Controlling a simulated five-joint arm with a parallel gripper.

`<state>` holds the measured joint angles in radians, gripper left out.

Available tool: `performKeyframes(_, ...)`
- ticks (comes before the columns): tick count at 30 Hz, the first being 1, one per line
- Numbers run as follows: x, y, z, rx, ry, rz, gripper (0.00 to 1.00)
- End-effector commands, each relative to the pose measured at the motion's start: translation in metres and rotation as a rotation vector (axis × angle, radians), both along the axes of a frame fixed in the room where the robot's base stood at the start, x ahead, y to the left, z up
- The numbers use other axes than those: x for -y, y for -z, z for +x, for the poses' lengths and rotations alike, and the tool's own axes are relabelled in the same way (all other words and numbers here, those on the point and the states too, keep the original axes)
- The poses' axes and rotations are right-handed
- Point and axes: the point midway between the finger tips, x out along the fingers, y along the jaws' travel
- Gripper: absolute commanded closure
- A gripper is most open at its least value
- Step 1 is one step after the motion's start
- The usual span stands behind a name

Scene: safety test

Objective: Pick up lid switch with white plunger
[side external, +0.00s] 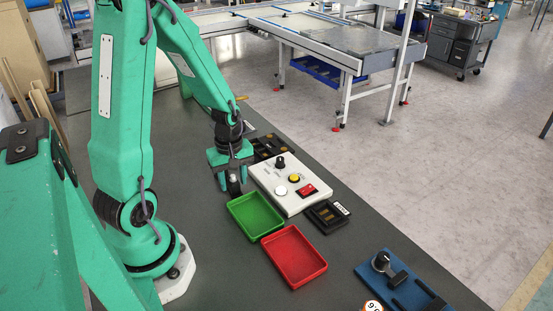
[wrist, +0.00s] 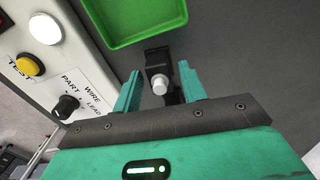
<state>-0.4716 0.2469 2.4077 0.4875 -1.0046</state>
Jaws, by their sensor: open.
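The lid switch is a black block with a white cylindrical plunger (wrist: 159,83), seen in the wrist view. It shows between the two green fingers of my gripper (wrist: 158,88), with a gap on each side. The fingers are apart and hold nothing. In the side external view my gripper (side external: 233,178) points down low over the dark table, just behind the green tray and left of the white test box. There I cannot make out the switch apart from the dark gripper parts.
The green tray (side external: 239,206) and red tray (side external: 311,285) lie close by. The white test box (side external: 270,185), with knob and buttons, stands right of my gripper. Black modules (side external: 327,216) flank it. A blue fixture (side external: 420,302) is at the front right. Bare table lies between.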

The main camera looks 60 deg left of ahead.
Motion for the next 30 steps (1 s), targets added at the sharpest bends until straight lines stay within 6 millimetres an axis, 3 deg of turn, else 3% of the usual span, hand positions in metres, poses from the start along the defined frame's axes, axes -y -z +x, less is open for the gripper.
performKeyframes(7, 0.000, 0.000, 0.000, 0.000, 0.000, 0.000, 0.58)
performKeyframes(12, 0.000, 0.000, 0.000, 0.001, 0.000, 0.000, 0.92)
performKeyframes(14, 0.000, 0.000, 0.000, 0.001, 0.000, 0.000, 1.00)
performKeyframes(30, 0.000, -0.020, 0.001, 0.003, 0.000, 0.002, 1.00)
